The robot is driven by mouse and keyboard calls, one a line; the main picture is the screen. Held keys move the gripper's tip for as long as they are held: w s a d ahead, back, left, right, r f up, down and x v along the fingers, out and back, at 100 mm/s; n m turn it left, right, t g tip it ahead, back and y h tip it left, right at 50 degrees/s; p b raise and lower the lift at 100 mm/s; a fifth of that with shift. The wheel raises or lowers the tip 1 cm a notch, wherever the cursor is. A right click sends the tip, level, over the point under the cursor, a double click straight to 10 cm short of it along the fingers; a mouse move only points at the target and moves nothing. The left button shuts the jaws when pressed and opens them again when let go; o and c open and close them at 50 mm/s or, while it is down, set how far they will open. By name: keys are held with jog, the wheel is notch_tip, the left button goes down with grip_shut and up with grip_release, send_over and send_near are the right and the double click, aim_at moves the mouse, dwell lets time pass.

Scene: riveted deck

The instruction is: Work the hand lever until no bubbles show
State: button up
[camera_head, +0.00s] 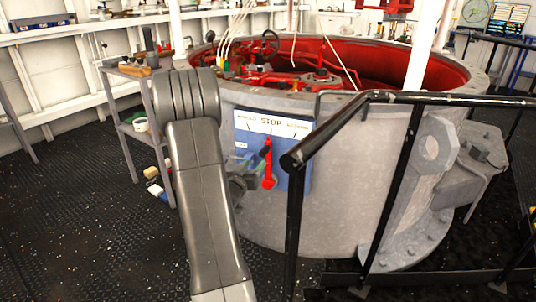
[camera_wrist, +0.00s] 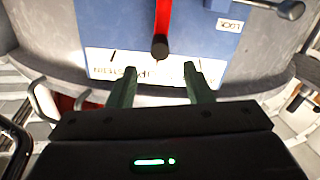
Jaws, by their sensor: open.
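The red hand lever (camera_head: 268,160) is mounted on a blue panel (camera_head: 297,185) on the side of the grey drum, below a white strip reading STOP. In the wrist view, upside down, the red lever (camera_wrist: 163,18) ends in a dark knob (camera_wrist: 160,47). My gripper (camera_wrist: 160,70) is open and empty. Its two greenish fingers point at the panel, and the knob appears centred just beyond the gap between their tips. In the head view my gripper (camera_head: 250,181) is close to the lever's left side, partly hidden by my arm. No bubbles are visible.
A black handrail (camera_head: 345,125) crosses in front of the drum, right of the panel. A small shelf stand (camera_head: 130,130) is at the left. The open drum (camera_head: 350,230) shows red machinery inside. Another handle (camera_wrist: 275,8) sticks out beside the blue panel in the wrist view.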

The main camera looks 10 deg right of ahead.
aim_at(263, 151)
jog(key=b+x, duration=0.1)
jog(key=x, duration=0.8)
jog(key=shift+w+d, duration=0.15)
jog(key=shift+w, duration=0.15)
jog(key=shift+c, duration=0.5)
grip_shut()
